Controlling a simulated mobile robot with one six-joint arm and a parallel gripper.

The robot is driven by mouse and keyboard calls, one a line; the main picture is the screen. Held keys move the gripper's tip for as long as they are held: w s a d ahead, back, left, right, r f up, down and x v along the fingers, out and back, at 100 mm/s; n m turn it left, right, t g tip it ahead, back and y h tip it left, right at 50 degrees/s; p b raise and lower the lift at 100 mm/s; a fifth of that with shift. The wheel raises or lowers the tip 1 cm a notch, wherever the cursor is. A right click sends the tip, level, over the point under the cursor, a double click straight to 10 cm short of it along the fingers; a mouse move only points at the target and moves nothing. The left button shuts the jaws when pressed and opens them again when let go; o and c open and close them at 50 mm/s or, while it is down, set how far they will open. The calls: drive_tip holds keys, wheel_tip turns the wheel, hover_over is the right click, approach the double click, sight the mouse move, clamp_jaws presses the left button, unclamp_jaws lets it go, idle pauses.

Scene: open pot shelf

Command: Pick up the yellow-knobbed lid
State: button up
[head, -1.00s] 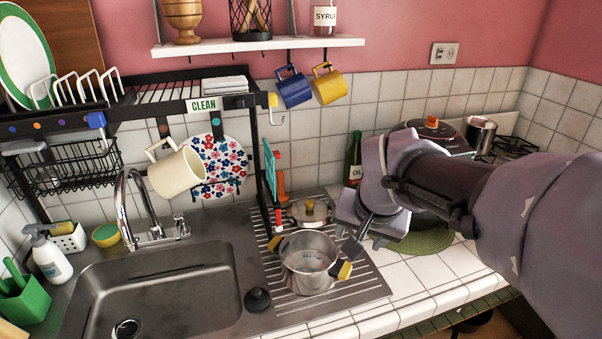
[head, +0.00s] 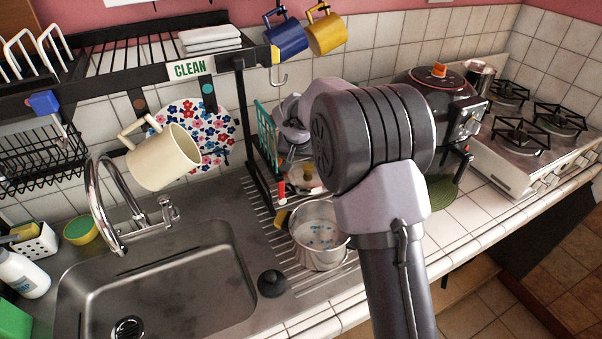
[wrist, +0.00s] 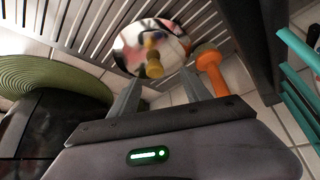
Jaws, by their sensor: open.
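The yellow-knobbed lid (head: 315,187) is round and shiny metal, on the ribbed drainboard behind the pot. In the head view my arm partly covers the area around it. In the wrist view the lid (wrist: 128,50) shows beyond my fingers, with its yellow knob (wrist: 154,70) toward me. My gripper (wrist: 159,78) is open, its two fingers on either side of the knob in the picture. I cannot tell whether the knob is fully between them. My gripper (head: 293,135) is largely hidden by my arm in the head view.
A steel pot (head: 318,255) with yellow handles stands just in front of the lid. An orange-handled object (wrist: 210,72) is close to the right finger. A teal rack (head: 267,140) stands at the left, a green mat (wrist: 40,75) opposite. The sink (head: 165,285) is left.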

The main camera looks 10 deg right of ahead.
sight(308, 166)
drive_tip(key=x, duration=0.2)
drive_tip(key=d+b+x, duration=0.1)
drive_tip(key=x, duration=0.2)
drive_tip(key=shift+s+d, duration=0.1)
drive_tip(key=shift+s, duration=0.05)
drive_tip(key=shift+f, duration=0.1)
clamp_jaws()
idle(1.0)
